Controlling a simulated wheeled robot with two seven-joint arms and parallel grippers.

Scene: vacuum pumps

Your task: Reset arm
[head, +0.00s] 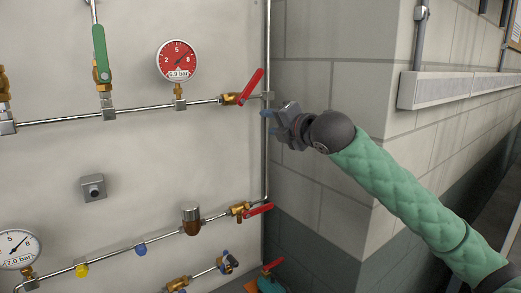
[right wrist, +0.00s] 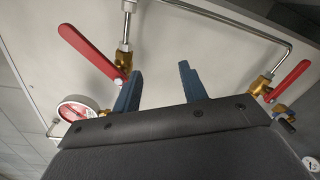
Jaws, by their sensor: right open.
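My right arm reaches in from the lower right of the head view in a green quilted sleeve. Its gripper (head: 269,122) is by the panel's right edge, just below and right of the upper red valve handle (head: 251,87). In the right wrist view the two blue fingers of this gripper (right wrist: 158,88) stand apart with nothing between them. A red handle (right wrist: 88,48) on a brass valve is close to the left finger there, and another red handle (right wrist: 293,80) is at the right. I cannot tell whether any finger touches the pipework. My left gripper is not in view.
The pale panel (head: 140,150) carries pipes, a red-faced gauge (head: 177,61), a white gauge (head: 18,249), a green handle (head: 101,53) and a lower red handle (head: 259,209). A block wall (head: 330,90) stands right of the panel. A grey wall-mounted box (head: 460,90) is at the upper right.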

